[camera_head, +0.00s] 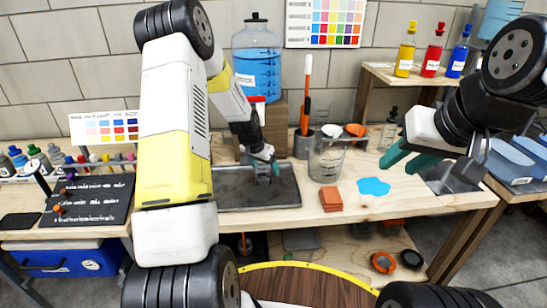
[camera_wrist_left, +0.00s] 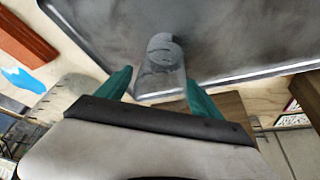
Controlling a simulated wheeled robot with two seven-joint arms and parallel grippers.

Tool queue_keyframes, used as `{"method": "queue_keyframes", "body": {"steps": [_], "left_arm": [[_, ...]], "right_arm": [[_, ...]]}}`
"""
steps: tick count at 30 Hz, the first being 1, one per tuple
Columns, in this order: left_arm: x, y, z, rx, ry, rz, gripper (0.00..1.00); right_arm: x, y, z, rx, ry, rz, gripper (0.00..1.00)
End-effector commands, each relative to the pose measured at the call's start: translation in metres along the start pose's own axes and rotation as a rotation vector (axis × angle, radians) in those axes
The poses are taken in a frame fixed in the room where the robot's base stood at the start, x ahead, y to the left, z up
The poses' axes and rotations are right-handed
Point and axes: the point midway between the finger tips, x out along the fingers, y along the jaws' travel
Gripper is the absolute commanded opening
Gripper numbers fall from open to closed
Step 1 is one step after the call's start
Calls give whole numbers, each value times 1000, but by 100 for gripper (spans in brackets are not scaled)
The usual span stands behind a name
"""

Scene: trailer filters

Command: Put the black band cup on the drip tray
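A drip tray (camera_head: 225,196) of dark grey metal lies on the bench; it fills much of the left wrist view (camera_wrist_left: 90,25). A small clear grey cup (camera_head: 263,177) appears to stand on it, below my left gripper (camera_head: 263,157). In the left wrist view the cup (camera_wrist_left: 160,72) sits between the teal fingers of my left gripper (camera_wrist_left: 158,78). They look spread, with a gap on one side. I cannot make out a black band on the cup. My right gripper (camera_head: 432,160) is open and empty above the bench's right part.
A blue-filled dispenser (camera_head: 257,72) stands behind the tray. A black board (camera_head: 90,200) lies left. A shelf with colored bottles (camera_head: 432,55) is at back right.

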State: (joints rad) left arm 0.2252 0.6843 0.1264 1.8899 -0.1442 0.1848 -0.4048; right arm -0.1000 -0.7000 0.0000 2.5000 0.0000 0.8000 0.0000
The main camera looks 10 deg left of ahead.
Motion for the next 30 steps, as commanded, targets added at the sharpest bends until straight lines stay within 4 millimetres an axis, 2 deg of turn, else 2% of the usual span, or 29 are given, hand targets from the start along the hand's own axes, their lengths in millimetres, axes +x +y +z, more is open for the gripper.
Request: {"method": "queue_keyframes", "body": {"steps": [5,8,11,21,30], "left_arm": [[-1,0,-1,0,1,0,76],[-8,-1,-2,0,1,-1,76],[-24,-1,-2,-1,2,-2,76],[-95,-1,-2,-1,3,-3,76],[-131,3,-2,-1,3,-5,76]], "right_arm": [[0,0,0,0,0,0,36],[0,0,0,0,0,0,36],[0,0,0,0,0,0,36],[0,0,0,0,0,0,36],[0,0,0,0,0,0,36]]}}
